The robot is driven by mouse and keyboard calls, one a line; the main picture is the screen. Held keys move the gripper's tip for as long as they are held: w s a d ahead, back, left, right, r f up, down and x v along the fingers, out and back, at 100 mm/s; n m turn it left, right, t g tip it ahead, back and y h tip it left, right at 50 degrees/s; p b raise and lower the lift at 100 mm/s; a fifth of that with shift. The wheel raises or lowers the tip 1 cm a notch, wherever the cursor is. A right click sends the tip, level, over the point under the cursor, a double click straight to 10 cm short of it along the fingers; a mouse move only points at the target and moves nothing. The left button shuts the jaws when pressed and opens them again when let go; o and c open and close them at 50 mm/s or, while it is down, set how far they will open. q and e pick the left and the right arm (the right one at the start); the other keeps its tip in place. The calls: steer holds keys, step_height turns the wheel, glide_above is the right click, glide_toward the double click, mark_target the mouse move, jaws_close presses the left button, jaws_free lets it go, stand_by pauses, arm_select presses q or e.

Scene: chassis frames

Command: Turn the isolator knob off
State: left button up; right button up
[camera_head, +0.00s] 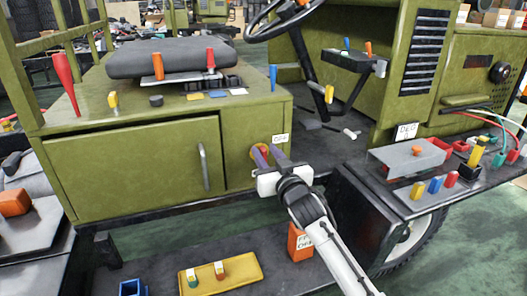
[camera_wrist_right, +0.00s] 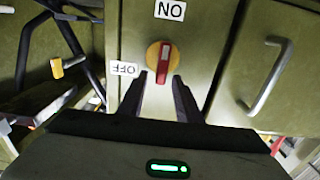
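The isolator knob (camera_wrist_right: 160,60) has a yellow round base and a red handle, on the olive panel. In the right wrist view the handle lies along the line toward the ON label (camera_wrist_right: 170,10); the OFF label (camera_wrist_right: 124,69) is to its left. My right gripper (camera_wrist_right: 160,78) is open, its fingertips either side of the handle's near end with gaps; I cannot tell whether they reach around it. In the head view the knob (camera_head: 262,150) is partly hidden behind the right gripper (camera_head: 268,154), and the OFF label (camera_head: 281,138) shows. My left gripper is not in view.
A cabinet door with a grey handle (camera_head: 204,166) is left of the knob. A seat (camera_head: 170,58) and several small tools sit above. A side shelf (camera_head: 440,205) with blocks and cables stands at right. A yellow tray (camera_head: 240,272) lies below.

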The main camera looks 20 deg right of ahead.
steer(key=shift+w, duration=1.05)
jaws_close()
